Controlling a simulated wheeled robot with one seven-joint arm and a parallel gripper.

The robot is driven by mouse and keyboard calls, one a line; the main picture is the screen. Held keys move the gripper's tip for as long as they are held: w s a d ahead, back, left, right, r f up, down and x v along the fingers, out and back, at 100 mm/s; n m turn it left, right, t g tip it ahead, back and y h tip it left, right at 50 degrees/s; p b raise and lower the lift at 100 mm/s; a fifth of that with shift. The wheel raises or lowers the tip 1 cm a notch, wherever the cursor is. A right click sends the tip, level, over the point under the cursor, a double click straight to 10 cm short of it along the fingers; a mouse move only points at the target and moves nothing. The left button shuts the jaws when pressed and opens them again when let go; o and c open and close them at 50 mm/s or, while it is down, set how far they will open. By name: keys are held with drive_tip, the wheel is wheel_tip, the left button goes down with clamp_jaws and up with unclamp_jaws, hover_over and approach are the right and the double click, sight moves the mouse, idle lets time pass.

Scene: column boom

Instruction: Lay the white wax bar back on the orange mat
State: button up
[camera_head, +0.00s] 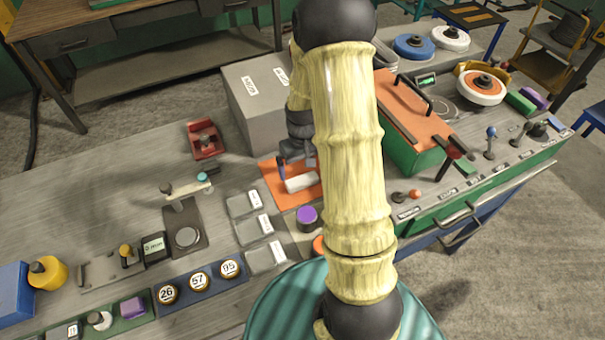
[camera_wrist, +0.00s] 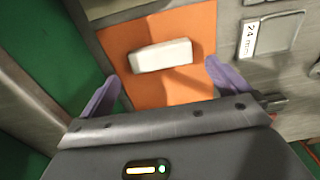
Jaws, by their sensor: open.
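The white wax bar (camera_head: 301,183) lies on the orange mat (camera_head: 279,195), with orange showing around it. In the wrist view the bar (camera_wrist: 161,55) lies crosswise, slightly tilted in the picture, on the upper part of the mat (camera_wrist: 135,92). My gripper (camera_wrist: 162,74) is open, its two purple fingers apart on either side below the bar, with nothing between them. In the head view my gripper (camera_head: 296,168) is over the mat by the bar, partly hidden by my arm. No finger visibly grips the bar.
A grey box (camera_head: 255,105) stands behind the mat. A green case with an orange lid (camera_head: 420,115) stands to the right. Grey labelled tiles (camera_head: 243,205) lie left of the mat, and a purple-topped knob (camera_head: 307,216) is in front. The bench's left rear is clear.

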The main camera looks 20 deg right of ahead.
sight(302, 180)
wheel_tip(302, 180, up, 7)
drive_tip(key=shift+b, duration=0.3)
idle(0.5)
drive_tip(key=s+a+r+t, duration=0.2)
drive_tip(key=s+a+r, duration=0.3)
drive_tip(key=s+a, duration=0.4)
drive_tip(key=s, duration=0.3)
drive_tip(key=shift+s+a+r+t, duration=0.15)
drive_tip(key=shift+a+r+t, duration=0.05)
drive_tip(key=shift+a+t, duration=0.1)
